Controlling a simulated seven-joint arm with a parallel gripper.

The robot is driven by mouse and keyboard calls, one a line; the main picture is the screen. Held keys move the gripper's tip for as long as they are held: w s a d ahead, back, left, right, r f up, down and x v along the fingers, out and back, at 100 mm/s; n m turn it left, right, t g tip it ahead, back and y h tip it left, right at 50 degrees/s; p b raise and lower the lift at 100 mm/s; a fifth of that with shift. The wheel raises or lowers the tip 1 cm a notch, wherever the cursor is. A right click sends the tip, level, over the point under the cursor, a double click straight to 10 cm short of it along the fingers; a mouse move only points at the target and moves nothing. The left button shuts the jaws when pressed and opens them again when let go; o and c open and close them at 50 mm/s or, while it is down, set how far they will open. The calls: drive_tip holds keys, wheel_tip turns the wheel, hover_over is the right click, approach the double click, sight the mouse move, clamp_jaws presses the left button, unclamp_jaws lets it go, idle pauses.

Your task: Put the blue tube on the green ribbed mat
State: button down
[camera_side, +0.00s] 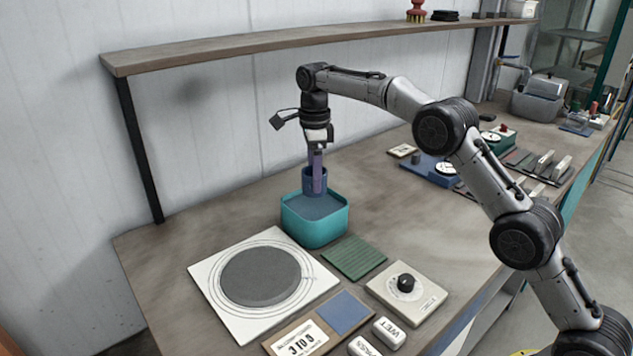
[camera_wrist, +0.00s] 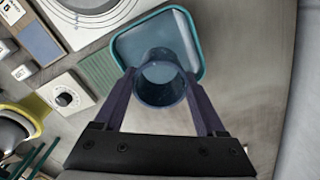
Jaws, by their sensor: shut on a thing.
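The blue tube (camera_side: 309,183) is a short, dark blue open cylinder, held upright. My gripper (camera_side: 317,172) is shut on it, with one finger on each side. In the wrist view the tube (camera_wrist: 160,82) shows from above between the two fingers (camera_wrist: 161,90). It is at or just above the teal square container, and I cannot tell whether its lower end touches what is inside. The green ribbed mat (camera_side: 354,257) lies flat and bare on the table, in front and to the right of the container. The mat also shows in the wrist view (camera_wrist: 99,72).
The teal container (camera_side: 314,228) has a blue-grey inside. A white board with a grey disc (camera_side: 260,275) lies left of the mat. A dial box (camera_side: 406,292), a blue pad (camera_side: 345,312) and labelled blocks (camera_side: 389,333) are in front. A shelf (camera_side: 270,46) runs above the back.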

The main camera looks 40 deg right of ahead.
drive_tip(key=shift+s, duration=0.1)
drive_tip(key=n, duration=0.6)
hover_over(354, 255)
wheel_tip(354, 255, down, 10)
drive_tip(key=shift+f, duration=0.15)
drive_tip(key=shift+f, duration=0.1)
unclamp_jaws()
wheel_tip(354, 255, up, 12)
idle(0.7)
